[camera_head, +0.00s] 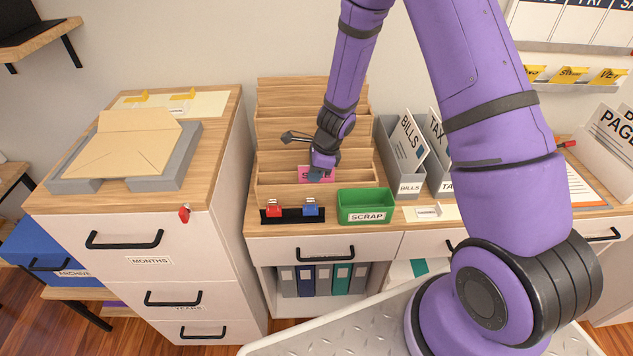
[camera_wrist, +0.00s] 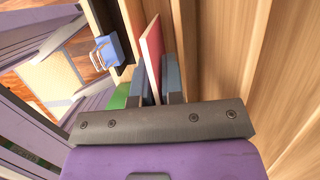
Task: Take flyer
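The flyer is a pink sheet (camera_head: 306,174) with dark lettering, partly hidden behind my gripper. It stands upright in the front part of the wooden sorter (camera_head: 268,175). My gripper (camera_head: 320,174) is down at it, and in the wrist view the pink flyer (camera_wrist: 153,48) runs in between my two blue-grey fingers (camera_wrist: 160,82). The fingers are close together, one on each side of the flyer. I cannot tell whether both press on it.
A green scrap tray (camera_head: 367,207) and a black strip with red and blue clips (camera_head: 292,215) sit in front of the sorter. Grey bills (camera_head: 405,160) and tax holders stand to the right. A cabinet with a grey tray (camera_head: 178,160) stands left.

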